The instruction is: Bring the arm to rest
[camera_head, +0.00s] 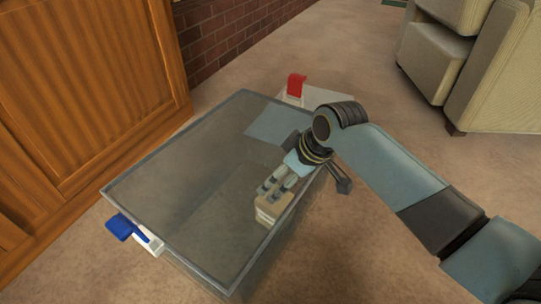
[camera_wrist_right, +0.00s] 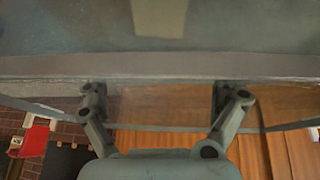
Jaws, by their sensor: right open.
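My right arm comes in from the right in the head view. My right gripper (camera_head: 268,190) is open, at the right side of a see-through grey glass-like box or table (camera_head: 180,170). Its fingers point down and left toward a small beige block (camera_head: 272,210). I cannot tell whether the block is inside or on top. In the right wrist view the open fingers (camera_wrist_right: 163,90) are spread wide, with nothing seen between them but the grey edge (camera_wrist_right: 160,68). A pale beige shape (camera_wrist_right: 158,16) shows at the top. My left gripper is not in view.
A blue clip-like piece (camera_head: 120,228) sits at the box's left corner and a red one (camera_head: 296,85) behind it. A wooden cabinet (camera_head: 90,80) stands at left, a brick wall (camera_head: 225,40) behind, a beige sofa (camera_head: 490,70) upper right. Carpet (camera_head: 370,70) is clear between.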

